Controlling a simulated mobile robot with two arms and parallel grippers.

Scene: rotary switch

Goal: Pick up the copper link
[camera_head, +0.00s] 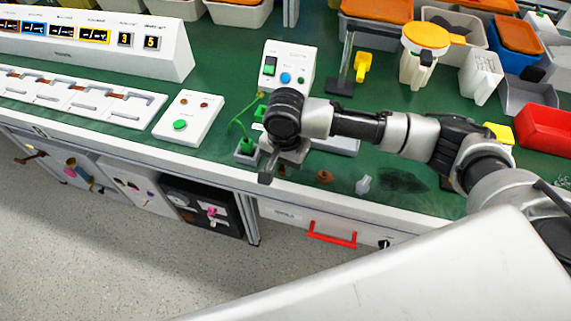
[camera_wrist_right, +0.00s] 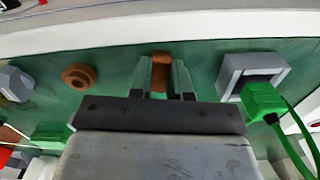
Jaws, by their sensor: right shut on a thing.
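The copper link (camera_wrist_right: 161,72) is a small brown block in the right wrist view, seen between the two fingers of my right gripper (camera_wrist_right: 163,78). The fingers are shut on it, low over the green bench top near the front edge. The gripper's own body hides part of the link. In the head view my right gripper (camera_head: 279,168) reaches down near the bench's front edge, and the link is mostly hidden there. My left gripper is not in view.
A grey socket (camera_wrist_right: 252,72) with a green plug (camera_wrist_right: 262,100) stands beside the gripper. A brown ring (camera_head: 325,177) and a pale hex piece (camera_head: 363,184) lie to its right in the head view. A white button box (camera_head: 188,118) stands left. Bins line the back.

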